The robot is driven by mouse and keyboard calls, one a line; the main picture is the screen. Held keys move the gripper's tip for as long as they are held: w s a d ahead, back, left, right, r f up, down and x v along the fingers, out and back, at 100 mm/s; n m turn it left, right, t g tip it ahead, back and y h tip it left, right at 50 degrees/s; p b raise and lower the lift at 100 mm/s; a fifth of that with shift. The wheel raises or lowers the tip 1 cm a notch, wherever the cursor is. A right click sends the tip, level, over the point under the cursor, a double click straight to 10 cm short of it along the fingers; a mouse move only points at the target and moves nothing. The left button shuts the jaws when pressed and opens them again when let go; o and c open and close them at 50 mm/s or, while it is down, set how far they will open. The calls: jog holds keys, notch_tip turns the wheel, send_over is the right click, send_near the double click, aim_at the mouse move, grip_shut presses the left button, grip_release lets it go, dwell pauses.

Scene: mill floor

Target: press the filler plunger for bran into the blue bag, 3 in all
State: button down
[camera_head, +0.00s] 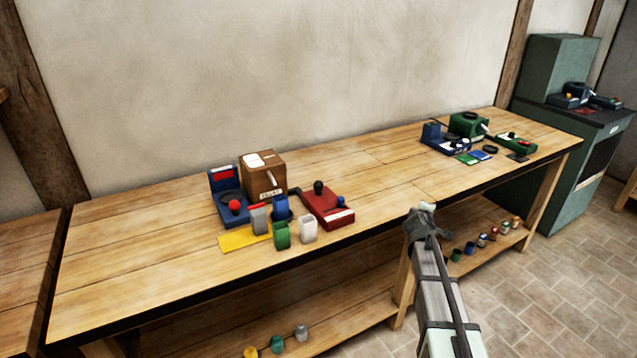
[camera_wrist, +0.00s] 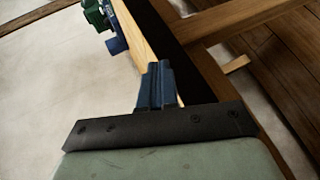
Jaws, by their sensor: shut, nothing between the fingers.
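A brown filler box (camera_head: 263,175) with a pale spout and a small label, too small to read, stands on the bench left of centre. A blue bag (camera_head: 281,208) stands below its spout, partly hidden by other bags. A blue device with a red ball knob (camera_head: 234,206) is to its left. A red device (camera_head: 328,207) with a black knob and a blue button is to its right. I cannot tell which knob is the plunger for bran. My gripper (camera_head: 427,208) is shut and empty near the bench's front edge, right of these things; its closed fingers show in the wrist view (camera_wrist: 156,84).
Grey (camera_head: 259,219), green (camera_head: 282,236) and white (camera_head: 308,229) bags stand in front, beside a yellow mat (camera_head: 238,241). A green box (camera_head: 468,125) with other devices stands farther right. The bench middle (camera_head: 375,180) is clear. Small pots sit on the lower shelf.

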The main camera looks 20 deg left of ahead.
jog(key=w+a+r, duration=0.1)
jog(key=a+r, duration=0.1)
jog(key=w+a+r+m, duration=0.1)
jog(key=a+r, duration=0.1)
jog(key=a, duration=0.1)
jog(key=w+a+r+m, duration=0.1)
jog(key=w+a+r, duration=0.1)
jog(key=a, duration=0.1)
jog(key=shift+a+r, duration=0.25)
jog(key=shift+r, duration=0.05)
jog(key=a+r+m+g+h, duration=0.15)
jog(key=a+r+m, duration=0.25)
jog(key=a, duration=0.5)
notch_tip(320, 180, up, 10)
jog(key=m+g+h, duration=0.1)
jog(key=m+g, duration=0.3)
jog(key=m, duration=0.3)
send_over(316, 183)
jog(key=shift+f, duration=0.1)
jog(key=shift+f+n, duration=0.1)
jog(key=shift+n, duration=0.2)
jog(key=shift+w+f, duration=0.1)
jog(key=shift+f, duration=4.25)
